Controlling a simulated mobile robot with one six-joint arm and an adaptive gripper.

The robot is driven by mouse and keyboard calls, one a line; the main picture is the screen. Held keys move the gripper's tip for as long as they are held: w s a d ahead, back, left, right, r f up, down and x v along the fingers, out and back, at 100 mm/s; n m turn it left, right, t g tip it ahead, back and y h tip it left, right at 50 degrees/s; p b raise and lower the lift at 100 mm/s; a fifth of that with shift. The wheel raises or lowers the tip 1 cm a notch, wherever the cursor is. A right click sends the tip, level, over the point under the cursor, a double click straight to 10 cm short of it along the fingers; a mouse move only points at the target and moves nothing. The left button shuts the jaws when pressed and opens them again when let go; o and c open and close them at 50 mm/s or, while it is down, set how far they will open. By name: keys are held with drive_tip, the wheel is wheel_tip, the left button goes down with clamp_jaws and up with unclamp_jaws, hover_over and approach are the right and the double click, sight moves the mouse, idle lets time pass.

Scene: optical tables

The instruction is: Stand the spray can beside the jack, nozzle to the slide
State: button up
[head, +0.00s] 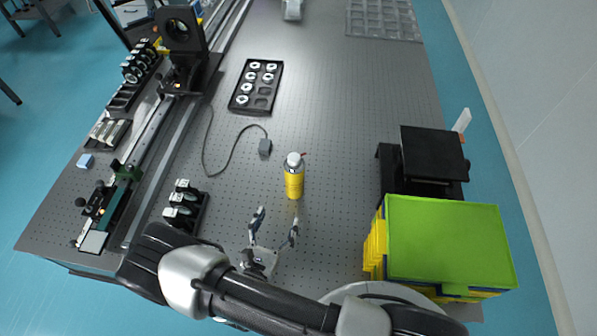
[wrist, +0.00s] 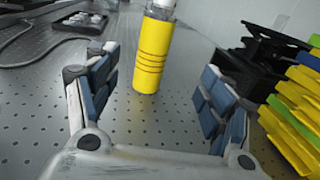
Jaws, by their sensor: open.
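The yellow spray can (head: 294,180) with a white top stands upright on the perforated table. A small red nozzle part at its top points to the right in the head view. My gripper (head: 275,228) is open and empty, just in front of the can and apart from it. In the wrist view the can (wrist: 152,55) stands beyond and between the two open fingers (wrist: 157,85), its top cut off. The black jack (head: 433,155) stands to the right of the can, also in the wrist view (wrist: 262,62). The task's slide may be the long rail (head: 150,165) on the left; I cannot be sure.
A yellow crate stack with a green lid (head: 450,240) stands at the right, in front of the jack. A black tray with round parts (head: 236,104), a cable with a small grey box (head: 265,147) and a lens holder rack (head: 200,212) lie left. Table between can and jack is clear.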

sight(294, 181)
drive_tip(key=x, duration=1.1)
drive_tip(key=shift+w+d+b, duration=0.1)
drive_tip(key=shift+w+b, duration=0.2)
drive_tip(key=shift+b, duration=0.1)
drive_tip(key=shift+a+b+x, duration=0.2)
drive_tip(key=shift+x, duration=1.2)
drive_tip(key=shift+a+b+x, duration=0.15)
drive_tip(key=shift+a+x, duration=0.05)
drive_tip(key=shift+x, duration=1.15)
drive_tip(key=shift+w+r, duration=0.1)
drive_tip(key=shift+w, duration=0.05)
drive_tip(key=c, duration=1.5)
